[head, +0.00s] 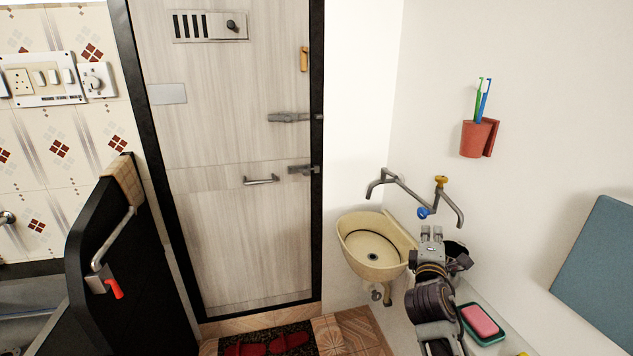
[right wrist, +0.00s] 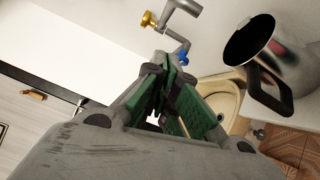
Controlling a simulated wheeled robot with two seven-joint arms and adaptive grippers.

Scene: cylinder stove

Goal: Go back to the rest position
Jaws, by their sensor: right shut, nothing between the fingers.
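My right gripper (head: 431,234) is in front of the wall, just right of the cream sink (head: 362,268) in the head view. In the right wrist view its green-padded fingers (right wrist: 165,95) are together with nothing between them. A shiny metal jug with a dark handle (right wrist: 262,62) stands to the right of the fingers in that view, apart from them. In the head view the jug (head: 455,249) is partly hidden behind my gripper. My left gripper is not in view.
A wall tap with a blue knob (head: 423,213) is above the sink. A green tray with pink soap (head: 481,320) lies on the counter by my right arm. A red cup with toothbrushes (head: 478,138) hangs on the wall. A black panel (head: 125,270) stands left of the closed door (head: 235,220).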

